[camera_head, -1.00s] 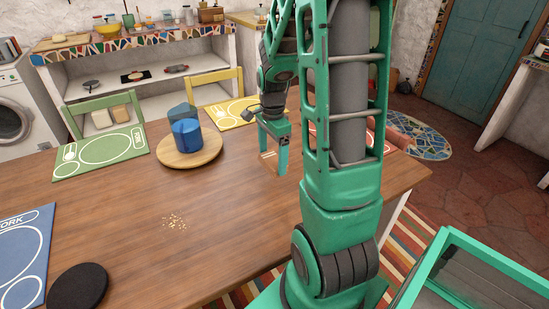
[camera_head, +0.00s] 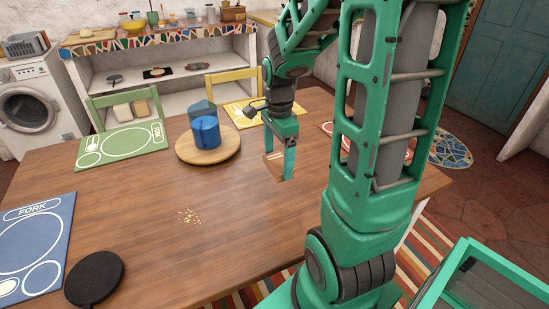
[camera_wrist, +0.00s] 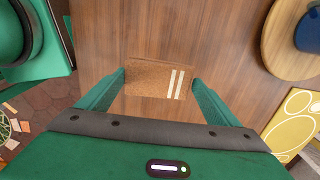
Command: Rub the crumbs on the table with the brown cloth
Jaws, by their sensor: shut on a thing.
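The brown cloth (camera_wrist: 145,76), with pale stripes near one end, is between the two fingers of my gripper (camera_wrist: 159,80) in the wrist view. My gripper is shut on it. In the head view my gripper (camera_head: 280,166) is low over the table, right of the round board, with a little of the cloth showing between its fingers. I cannot tell whether the cloth touches the wood. The crumbs (camera_head: 192,216) lie in a small pale patch on the wooden table (camera_head: 150,215), left of and nearer than my gripper. They are not in the wrist view.
A round wooden board (camera_head: 208,156) holds blue cups (camera_head: 206,131) behind the crumbs. A black round trivet (camera_head: 94,278) and a blue placemat (camera_head: 35,245) lie at front left. Bare wood lies between my gripper and the crumbs.

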